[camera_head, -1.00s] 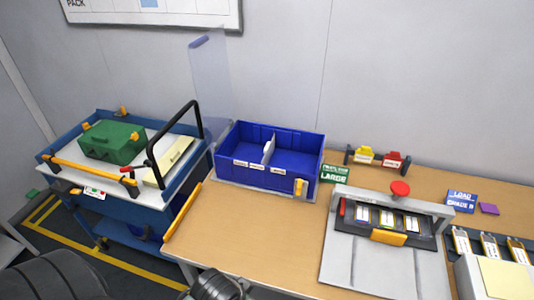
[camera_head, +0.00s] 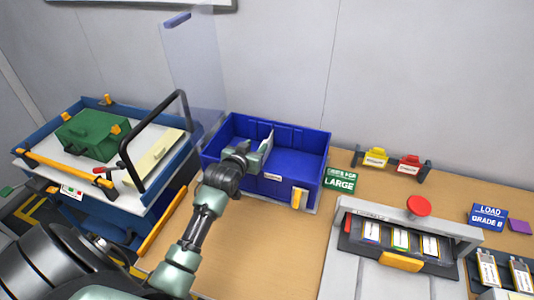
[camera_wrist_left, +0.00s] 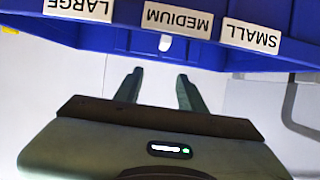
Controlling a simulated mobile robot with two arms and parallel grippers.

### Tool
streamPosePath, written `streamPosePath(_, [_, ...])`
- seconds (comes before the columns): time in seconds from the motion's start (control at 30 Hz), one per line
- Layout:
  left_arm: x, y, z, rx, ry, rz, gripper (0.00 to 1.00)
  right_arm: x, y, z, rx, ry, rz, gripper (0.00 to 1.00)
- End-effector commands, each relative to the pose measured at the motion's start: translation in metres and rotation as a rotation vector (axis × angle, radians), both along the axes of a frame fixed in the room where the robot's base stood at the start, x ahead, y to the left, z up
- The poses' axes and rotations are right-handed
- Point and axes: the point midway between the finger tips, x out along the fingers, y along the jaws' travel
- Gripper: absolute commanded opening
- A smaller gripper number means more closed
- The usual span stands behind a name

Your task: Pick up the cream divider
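The divider is a thin, pale upright plate inside the blue bin (camera_head: 308,160). In the wrist view only a small whitish end of the divider (camera_wrist_left: 165,43) shows, beside the MEDIUM label at the bin's front wall. My left gripper (camera_head: 262,150) is over the bin's front edge and hides much of the divider in the head view. In the wrist view its two fingers (camera_wrist_left: 159,82) are apart with nothing between them, and the divider's end lies just beyond the tips, roughly in line with the gap. My right gripper is out of view.
A blue cart (camera_head: 35,125) at the left carries a green case (camera_head: 88,135) and a cream slab (camera_head: 158,157). A clear panel (camera_head: 195,70) stands behind the bin's left side. A press (camera_head: 405,235) with a red knob is at the right. The bench before the bin is free.

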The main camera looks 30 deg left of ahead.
Motion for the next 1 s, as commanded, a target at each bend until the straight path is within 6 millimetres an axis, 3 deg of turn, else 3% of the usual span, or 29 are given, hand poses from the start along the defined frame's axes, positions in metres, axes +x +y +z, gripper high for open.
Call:
streamPosePath(0.03, [0.0,0.0,-0.015,-0.002,-0.002,0.002,0.4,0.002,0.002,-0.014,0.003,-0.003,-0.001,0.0])
streamPosePath(0.3, [0.002,0.002,-0.035,-0.002,-0.006,0.003,0.4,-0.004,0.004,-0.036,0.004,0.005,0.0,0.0])
streamPosePath(0.47, [0.017,0.005,-0.04,-0.002,-0.005,0.003,0.4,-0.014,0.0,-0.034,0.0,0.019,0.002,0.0])
streamPosePath(0.67, [0.028,0.008,-0.044,-0.001,-0.003,0.003,0.4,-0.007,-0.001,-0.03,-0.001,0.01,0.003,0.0])
streamPosePath(1.0, [0.064,0.018,-0.06,-0.002,-0.003,0.002,0.4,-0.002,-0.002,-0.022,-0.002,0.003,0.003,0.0])
